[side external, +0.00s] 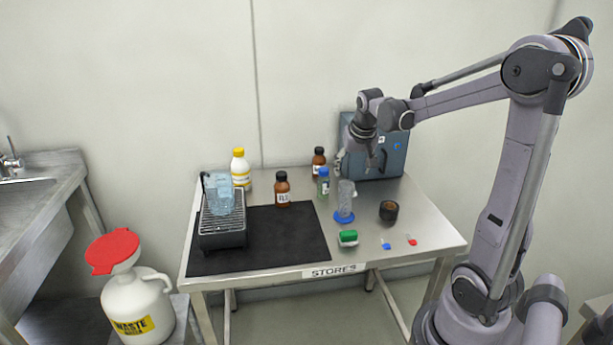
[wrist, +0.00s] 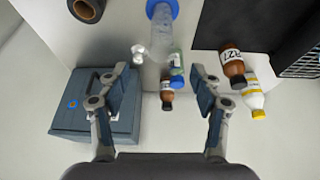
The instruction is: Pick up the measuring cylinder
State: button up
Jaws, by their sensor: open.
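The measuring cylinder (side external: 345,198) is clear with a blue base and stands upright on the steel table, right of the black mat. In the wrist view the cylinder (wrist: 159,38) lies at the top centre, its blue base at the upper edge. My gripper (side external: 372,160) is above and slightly right of the cylinder in the side view. In the wrist view my gripper (wrist: 164,80) is open, fingers apart, with nothing held between them. The cylinder appears beyond the fingertips; contact is not visible.
A green-labelled bottle (side external: 323,183) and brown bottles (side external: 282,190) stand close to the cylinder. A blue case (side external: 392,158) is behind, and a dark round roll (side external: 388,211) is to the right. A rack (side external: 222,236) and yellow-capped bottle (side external: 241,170) stand left.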

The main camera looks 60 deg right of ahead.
aim_at(346, 187)
jog(key=shift+x, duration=4.85)
jog(key=shift+a, duration=0.1)
grip_shut()
